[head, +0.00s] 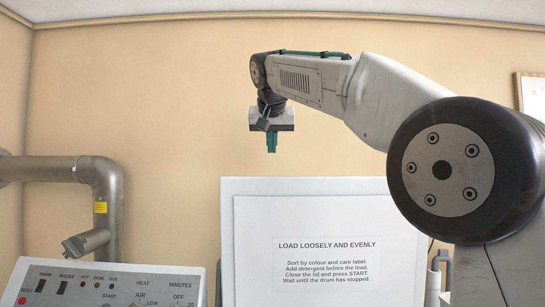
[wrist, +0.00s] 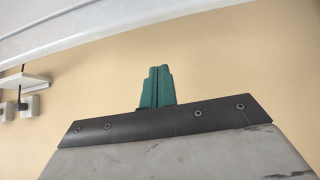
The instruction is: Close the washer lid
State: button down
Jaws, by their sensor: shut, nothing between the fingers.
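The washer lid (head: 255,230) stands upright in the head view, a white panel with printed loading instructions on its inner face. It is raised, and the washer body below it is out of the frame. My gripper (head: 272,151) hangs pointing down just above the lid's top edge in the picture; whether it is in front of or behind the lid I cannot tell. Its green fingers are together and empty. In the wrist view the shut fingers (wrist: 157,86) stand against the tan wall, and the lid is not clearly in that view.
A control panel (head: 110,288) with knobs and switches is at the lower left. A thick grey pipe (head: 108,195) bends down beside it. A thin pipe (head: 436,275) stands right of the lid. A picture frame (head: 530,95) hangs at right. The wall area left of my gripper is clear.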

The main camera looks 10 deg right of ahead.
jog(key=shift+w+d+f, duration=0.1)
jog(key=shift+w+f, duration=0.2)
jog(key=shift+f, duration=0.85)
jog(key=shift+w+d+f, duration=0.1)
jog(key=shift+w+f, duration=0.25)
jog(key=shift+f, duration=0.8)
jog(key=shift+w+d+f, duration=0.1)
jog(key=shift+w+f, duration=0.2)
jog(key=shift+f, duration=0.85)
jog(key=shift+s+a, duration=0.1)
jog(key=shift+a, duration=0.05)
